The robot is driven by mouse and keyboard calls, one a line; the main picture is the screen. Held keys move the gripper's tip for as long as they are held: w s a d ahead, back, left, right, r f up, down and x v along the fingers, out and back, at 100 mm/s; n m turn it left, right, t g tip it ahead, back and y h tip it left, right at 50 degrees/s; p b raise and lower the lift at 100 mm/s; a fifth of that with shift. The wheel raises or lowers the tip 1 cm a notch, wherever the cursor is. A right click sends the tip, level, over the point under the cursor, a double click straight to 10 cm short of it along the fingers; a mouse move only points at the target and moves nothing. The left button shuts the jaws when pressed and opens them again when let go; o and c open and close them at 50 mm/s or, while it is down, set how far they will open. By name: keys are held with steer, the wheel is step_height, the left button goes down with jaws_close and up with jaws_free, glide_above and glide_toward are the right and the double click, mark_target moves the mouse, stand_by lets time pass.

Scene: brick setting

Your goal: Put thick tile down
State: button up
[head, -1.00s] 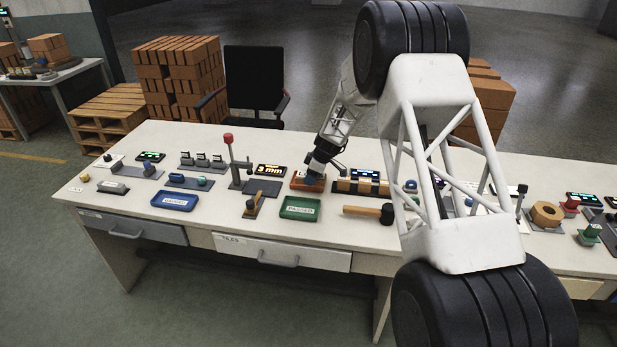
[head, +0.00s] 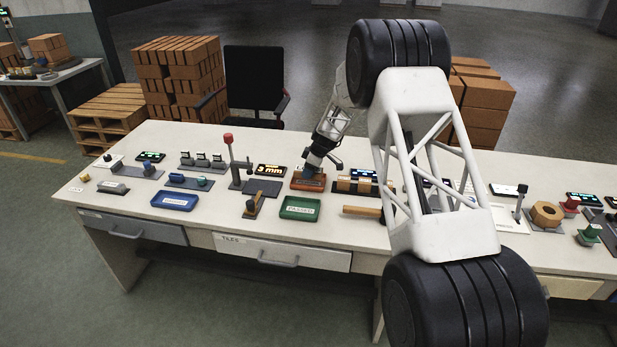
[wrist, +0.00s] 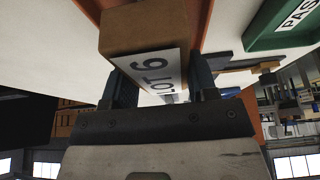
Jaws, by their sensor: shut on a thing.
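Orange-red tray walls (wrist: 194,25) show on both sides of the tile. In the head view, my gripper (head: 313,168) points down at the orange-red tray (head: 307,186) on the bench. The tile is mostly hidden there by my gripper. I cannot tell whether the tile touches the tray floor.
A green tray (head: 300,217) labelled "PASSED" stands in front of the orange-red tray. A blue tray (head: 174,206) lies to the left. A red-knobbed lever stand (head: 234,165) and a "3 mm" display (head: 271,171) stand left of my gripper. A mallet (head: 362,211) lies to the right.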

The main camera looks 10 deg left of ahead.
steer(key=shift+f, duration=1.65)
steer(key=o, duration=0.7)
steer(key=shift+f, duration=0.1)
steer(key=shift+v, duration=6.15)
